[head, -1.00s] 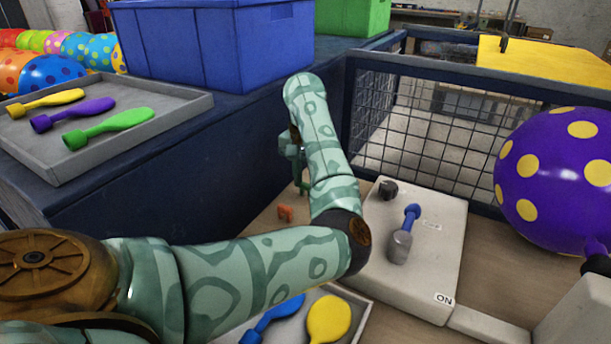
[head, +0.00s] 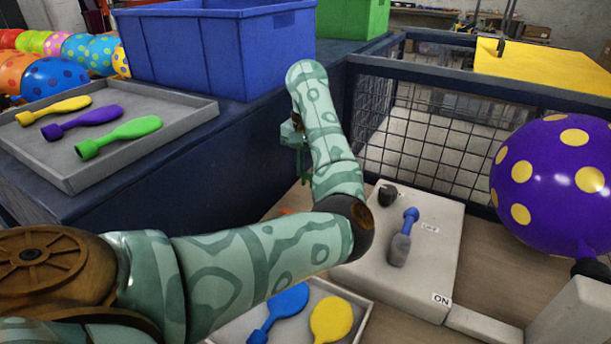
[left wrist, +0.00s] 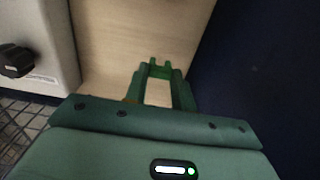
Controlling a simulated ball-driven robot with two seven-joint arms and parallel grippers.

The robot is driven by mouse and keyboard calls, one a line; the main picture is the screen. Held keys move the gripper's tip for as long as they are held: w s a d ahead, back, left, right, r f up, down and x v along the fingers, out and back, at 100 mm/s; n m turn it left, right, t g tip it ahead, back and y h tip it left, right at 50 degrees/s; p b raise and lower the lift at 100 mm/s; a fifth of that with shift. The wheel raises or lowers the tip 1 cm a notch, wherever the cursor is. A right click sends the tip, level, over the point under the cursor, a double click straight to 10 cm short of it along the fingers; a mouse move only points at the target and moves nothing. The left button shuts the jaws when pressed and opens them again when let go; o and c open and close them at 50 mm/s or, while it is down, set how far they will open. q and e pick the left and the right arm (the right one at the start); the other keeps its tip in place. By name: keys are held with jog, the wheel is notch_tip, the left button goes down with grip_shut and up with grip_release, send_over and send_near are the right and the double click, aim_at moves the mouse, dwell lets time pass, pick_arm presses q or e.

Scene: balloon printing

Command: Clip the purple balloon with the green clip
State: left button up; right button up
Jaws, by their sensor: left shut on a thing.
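The purple balloon (head: 550,180) with yellow dots is inflated at the right of the head view. Its neck is at a dark nozzle (head: 592,268) near the right edge. My left gripper (head: 302,172) is mostly behind my own forearm in the head view. In the left wrist view the left gripper (left wrist: 158,80) is shut on the small green clip (left wrist: 159,69), which sits between its fingertips over the wooden tabletop. The clip and gripper are well to the left of the balloon. My right gripper is not in view.
A pale switch box (head: 425,265) with a blue-handled lever stands between gripper and balloon. A bit of an orange clip (head: 287,211) shows beside my arm. A mesh fence (head: 450,130) is behind. Trays with flat balloons (head: 190,118) and a blue bin (head: 220,50) are left.

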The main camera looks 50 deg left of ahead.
aim_at(308, 174)
pick_arm(q)
jog(key=shift+r+p, duration=1.55)
jog(key=shift+r, duration=1.5)
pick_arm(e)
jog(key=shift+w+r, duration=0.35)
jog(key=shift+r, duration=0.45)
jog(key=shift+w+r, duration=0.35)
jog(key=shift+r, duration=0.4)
